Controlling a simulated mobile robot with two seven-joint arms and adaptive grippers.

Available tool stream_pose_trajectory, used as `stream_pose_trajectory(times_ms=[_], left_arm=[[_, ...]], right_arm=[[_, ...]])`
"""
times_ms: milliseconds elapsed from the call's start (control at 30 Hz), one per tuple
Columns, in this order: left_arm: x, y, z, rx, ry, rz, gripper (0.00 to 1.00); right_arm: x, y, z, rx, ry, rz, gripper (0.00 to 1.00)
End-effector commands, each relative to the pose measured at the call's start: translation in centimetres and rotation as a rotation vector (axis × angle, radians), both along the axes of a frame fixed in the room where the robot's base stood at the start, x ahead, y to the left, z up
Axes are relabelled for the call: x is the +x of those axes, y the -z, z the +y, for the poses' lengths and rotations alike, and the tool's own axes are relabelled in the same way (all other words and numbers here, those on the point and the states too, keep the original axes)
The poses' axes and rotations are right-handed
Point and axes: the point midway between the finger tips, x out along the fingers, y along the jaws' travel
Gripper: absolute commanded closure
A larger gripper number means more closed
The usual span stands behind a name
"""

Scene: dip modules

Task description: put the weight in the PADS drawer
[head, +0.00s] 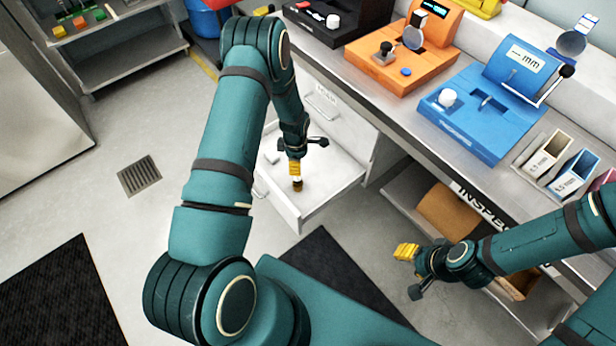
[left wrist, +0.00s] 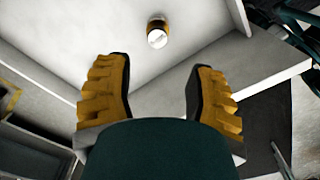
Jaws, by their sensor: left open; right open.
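A white drawer (head: 335,176) stands pulled out from the bench; no label on it is readable from here. My left gripper (head: 296,168) points down into it, its yellow fingers apart. The weight, a small brass-coloured cylinder with a pale, shiny top, shows in the left wrist view (left wrist: 157,36) beyond the open fingertips (left wrist: 160,95) and clear of both, over the drawer's white floor. In the head view the weight (head: 297,186) appears just below the fingers, partly hidden. My right gripper (head: 405,252) is open and empty, away from the drawer, near the bench's lower shelf.
A closed drawer (head: 322,103) with a label sits above the open one. An orange device (head: 390,72) and a blue device (head: 480,115) stand on the bench. Open floor lies left of the drawer.

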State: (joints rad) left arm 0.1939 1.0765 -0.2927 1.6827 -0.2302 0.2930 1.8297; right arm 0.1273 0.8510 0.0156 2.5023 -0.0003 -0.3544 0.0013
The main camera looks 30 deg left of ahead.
Motion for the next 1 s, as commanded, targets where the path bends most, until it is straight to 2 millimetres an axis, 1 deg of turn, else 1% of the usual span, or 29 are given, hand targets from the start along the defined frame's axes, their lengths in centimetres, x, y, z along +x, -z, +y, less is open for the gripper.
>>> stream_pose_trajectory(times_ms=[67, 133, 267, 300, 367, 400, 500, 600, 700, 800, 900, 1000], left_arm=[[-0.7, -0.2, -1.5, -0.024, 0.078, -0.008, 0.45], [-1.6, -0.4, -3.3, -0.053, 0.195, -0.025, 0.45], [-4.0, -1.3, -7.9, -0.113, 0.491, -0.084, 0.45], [-4.9, -1.7, -9.3, -0.128, 0.59, -0.106, 0.45], [-6.2, -2.4, -11.3, -0.145, 0.736, -0.141, 0.45], [-7.1, -2.9, -12.6, -0.154, 0.834, -0.167, 0.45], [-9.6, -4.3, -15.6, -0.164, 1.079, -0.232, 0.45], [-12.1, -5.9, -18.1, -0.16, 1.31, -0.296, 0.45], [-14.3, -7.2, -19.9, -0.143, 1.505, -0.349, 0.45], [-15.9, -8.3, -21.0, -0.125, 1.647, -0.385, 0.45], [-16.8, -8.8, -21.5, -0.112, 1.73, -0.406, 0.45], [-17.2, -9.0, -21.8, -0.106, 1.764, -0.415, 0.45]], right_arm=[[0.0, 0.0, 0.0, 0.0, 0.0, 0.001, 0.53], [0.0, 0.0, 0.0, 0.0, 0.0, 0.001, 0.53], [0.0, 0.0, 0.0, 0.0, 0.0, 0.001, 0.53], [0.0, 0.0, 0.0, 0.0, 0.0, 0.001, 0.53], [0.0, 0.0, 0.0, 0.0, 0.0, 0.0, 0.53], [0.0, 0.0, 0.0, 0.0, 0.0, 0.0, 0.53], [0.0, 0.0, 0.0, 0.0, 0.0, 0.0, 0.53], [0.0, 0.0, 0.0, 0.0, 0.0, 0.0, 0.53], [0.0, 0.0, 0.0, 0.0, 0.0, 0.0, 0.53], [0.0, 0.0, 0.0, 0.0, 0.0, 0.0, 0.53], [0.0, 0.0, 0.0, 0.0, 0.0, 0.0, 0.53], [0.0, 0.0, 0.0, 0.0, 0.0, 0.0, 0.53]])
